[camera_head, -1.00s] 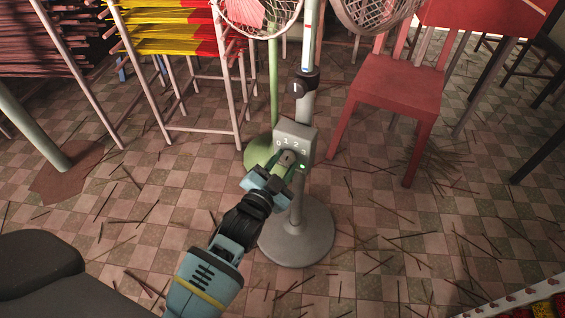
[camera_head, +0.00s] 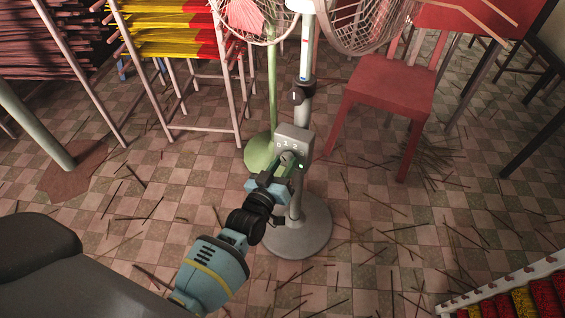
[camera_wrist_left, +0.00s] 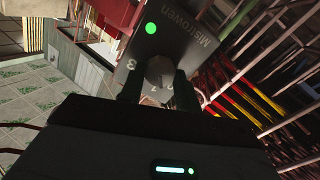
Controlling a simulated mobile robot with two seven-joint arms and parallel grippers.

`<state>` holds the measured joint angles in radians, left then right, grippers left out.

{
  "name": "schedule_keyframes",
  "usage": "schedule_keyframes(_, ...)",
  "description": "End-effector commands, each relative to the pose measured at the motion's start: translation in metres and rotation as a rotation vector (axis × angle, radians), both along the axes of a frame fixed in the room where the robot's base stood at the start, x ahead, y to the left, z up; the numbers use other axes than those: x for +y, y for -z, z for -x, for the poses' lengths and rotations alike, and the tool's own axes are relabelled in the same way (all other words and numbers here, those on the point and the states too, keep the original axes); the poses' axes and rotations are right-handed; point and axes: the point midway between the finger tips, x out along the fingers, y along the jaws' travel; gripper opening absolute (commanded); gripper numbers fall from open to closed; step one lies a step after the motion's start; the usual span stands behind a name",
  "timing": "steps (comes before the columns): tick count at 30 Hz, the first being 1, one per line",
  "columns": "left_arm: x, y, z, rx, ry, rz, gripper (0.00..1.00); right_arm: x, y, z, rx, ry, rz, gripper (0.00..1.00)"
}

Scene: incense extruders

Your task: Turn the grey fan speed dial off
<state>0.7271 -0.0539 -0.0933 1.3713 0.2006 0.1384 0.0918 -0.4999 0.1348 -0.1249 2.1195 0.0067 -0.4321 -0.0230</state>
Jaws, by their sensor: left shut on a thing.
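The grey fan has a grey control box (camera_head: 296,137) on its pole, with white speed numbers on its face. The grey dial (camera_head: 288,157) sits below the numbers, mostly covered by my gripper. In the left wrist view the rounded dial (camera_wrist_left: 159,72) sits between my two dark fingers. My left gripper (camera_head: 285,166) is shut on it, reaching up from the lower left. A lit green lamp (camera_wrist_left: 151,28) shows on the box face in the left wrist view. I cannot tell which number the dial points to. My right gripper is out of view.
The grey fan's round base (camera_head: 297,232) stands on the tiled floor. A green fan (camera_head: 260,152) stands just behind it. A red chair (camera_head: 380,100) is at the right, and racks of coloured sticks (camera_head: 180,38) are at the back left. Loose sticks litter the floor.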

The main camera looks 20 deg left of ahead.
Motion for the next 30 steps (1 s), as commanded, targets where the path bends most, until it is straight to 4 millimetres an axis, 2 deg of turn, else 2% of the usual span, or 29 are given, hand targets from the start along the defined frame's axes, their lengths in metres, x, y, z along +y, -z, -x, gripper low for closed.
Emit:
schedule_keyframes(6,-0.0001,0.0001,0.0001,0.013,0.0,0.18,0.1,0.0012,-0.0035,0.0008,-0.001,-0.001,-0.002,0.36)
schedule_keyframes(15,0.0003,0.0004,0.0002,0.025,0.0,0.342,0.1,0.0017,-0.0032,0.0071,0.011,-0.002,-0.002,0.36)
schedule_keyframes(30,0.0001,0.0007,0.0002,0.03,-0.001,0.412,0.1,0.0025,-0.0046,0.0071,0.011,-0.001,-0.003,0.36)
